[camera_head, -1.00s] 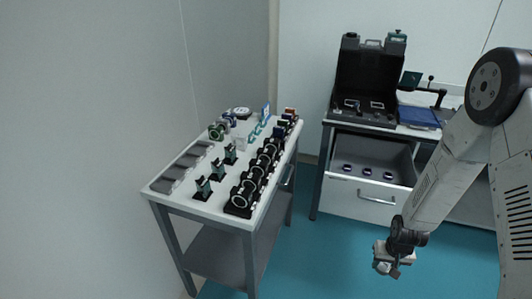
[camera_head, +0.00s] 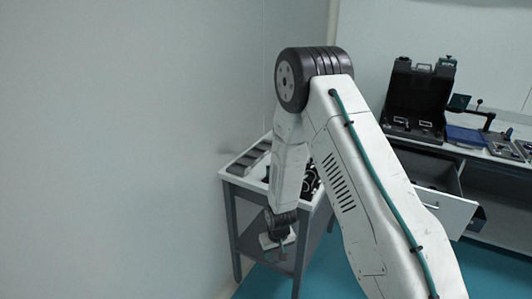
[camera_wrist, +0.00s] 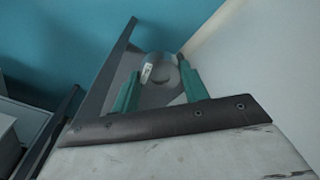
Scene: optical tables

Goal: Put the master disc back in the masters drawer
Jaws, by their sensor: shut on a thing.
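My gripper (camera_head: 281,251) hangs low in front of the small side table in the head view. In the wrist view its two green fingers (camera_wrist: 161,88) are shut on a round, glassy grey disc (camera_wrist: 160,70) with a small white label. The disc is too small to make out in the head view. The masters drawer (camera_head: 448,208) stands pulled out under the bench at the right. My arm covers part of it, and its contents are mostly hidden.
The side table (camera_head: 240,178) stands left, with grey trays on top; my arm hides most of its other items. Teal floor (camera_head: 490,268) is clear at the lower right.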

